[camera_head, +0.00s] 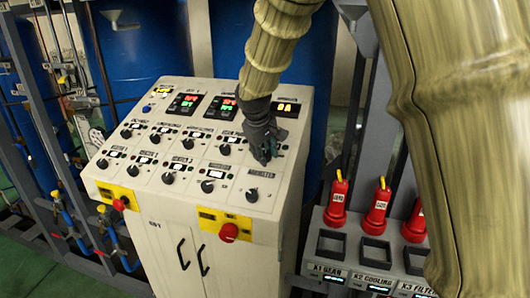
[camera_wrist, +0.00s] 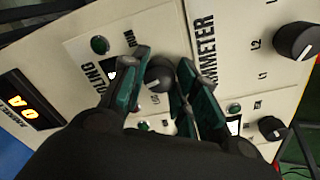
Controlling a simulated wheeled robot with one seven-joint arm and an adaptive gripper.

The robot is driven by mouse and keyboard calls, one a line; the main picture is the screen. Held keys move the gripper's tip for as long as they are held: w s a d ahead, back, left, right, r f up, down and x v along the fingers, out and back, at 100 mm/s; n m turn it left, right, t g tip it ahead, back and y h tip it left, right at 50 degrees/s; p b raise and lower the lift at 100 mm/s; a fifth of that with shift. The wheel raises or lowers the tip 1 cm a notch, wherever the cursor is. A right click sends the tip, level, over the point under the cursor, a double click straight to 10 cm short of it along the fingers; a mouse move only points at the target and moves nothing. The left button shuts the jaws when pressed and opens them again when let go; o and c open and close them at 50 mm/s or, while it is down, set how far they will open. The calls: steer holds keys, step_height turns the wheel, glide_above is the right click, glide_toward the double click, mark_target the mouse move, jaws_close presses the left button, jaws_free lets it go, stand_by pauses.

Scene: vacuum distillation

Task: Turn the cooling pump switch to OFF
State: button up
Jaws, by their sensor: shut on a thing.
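The cooling pump switch (camera_wrist: 160,72) is a round dark knob on a white panel plate whose partly covered label shows "OLING". In the wrist view, my gripper (camera_wrist: 159,58) has its dark green fingers on either side of the knob, shut on it. In the head view, my gripper (camera_head: 264,152) points down at the right part of the control panel (camera_head: 215,200) and hides the switch.
An ammeter knob (camera_head: 252,195) sits just in front of my gripper, with rows of similar knobs to the left. A red emergency button (camera_head: 229,232) is on the front face.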

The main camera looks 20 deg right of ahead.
steer(key=shift+w+r, duration=0.15)
steer(key=shift+r, duration=0.15)
steer(key=o, duration=0.9)
steer(key=shift+d, duration=0.1)
steer(key=shift+o, duration=0.6)
steer(key=shift+s, duration=0.2)
steer(key=shift+f, duration=0.1)
steer(key=v, duration=1.2)
